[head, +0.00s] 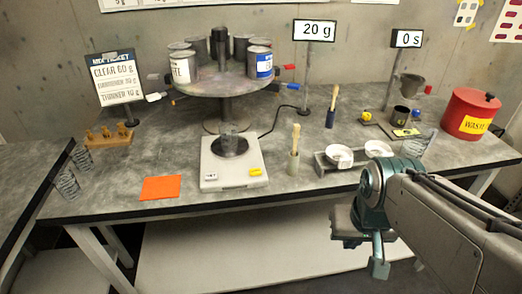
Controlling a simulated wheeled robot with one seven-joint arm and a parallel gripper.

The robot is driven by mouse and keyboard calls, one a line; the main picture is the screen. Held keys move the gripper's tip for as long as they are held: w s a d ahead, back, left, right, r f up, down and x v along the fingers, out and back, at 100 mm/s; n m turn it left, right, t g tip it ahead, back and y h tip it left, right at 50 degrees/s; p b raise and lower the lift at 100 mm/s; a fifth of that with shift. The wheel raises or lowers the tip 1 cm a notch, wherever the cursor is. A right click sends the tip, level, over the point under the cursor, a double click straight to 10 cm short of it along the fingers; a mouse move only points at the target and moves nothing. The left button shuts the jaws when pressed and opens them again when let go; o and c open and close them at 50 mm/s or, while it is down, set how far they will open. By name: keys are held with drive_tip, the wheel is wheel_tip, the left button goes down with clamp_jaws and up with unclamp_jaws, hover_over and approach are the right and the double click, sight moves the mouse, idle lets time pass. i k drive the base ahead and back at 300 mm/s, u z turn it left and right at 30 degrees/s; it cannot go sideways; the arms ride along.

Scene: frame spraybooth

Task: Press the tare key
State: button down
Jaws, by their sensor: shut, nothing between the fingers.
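A white scale (232,183) stands near the table's front edge, left of the middle. Its round dark pan (229,146) carries a clear cup (228,131). On the scale's front strip are a yellow key (255,171) at the right and a small pale key or label with dark marks (210,177) at the left. The lettering is too small to read, so I cannot tell which is the tare key. My gripper (378,267) is shut and empty, in front of the table edge, well to the right of the scale and apart from it.
A display reading "20 g" (314,30) stands behind. A pot with a wooden-handled brush (294,155) and a raised stand with white bowls (330,166) lie between my arm and the scale. A paint-can carousel (224,83) is behind the scale; an orange sheet (161,188) lies left.

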sight(256, 171)
drive_tip(key=z, duration=1.9)
drive_tip(key=k, duration=1.05)
drive_tip(key=u, duration=1.8)
drive_tip(key=i, duration=0.5)
drive_tip(key=z, duration=0.05)
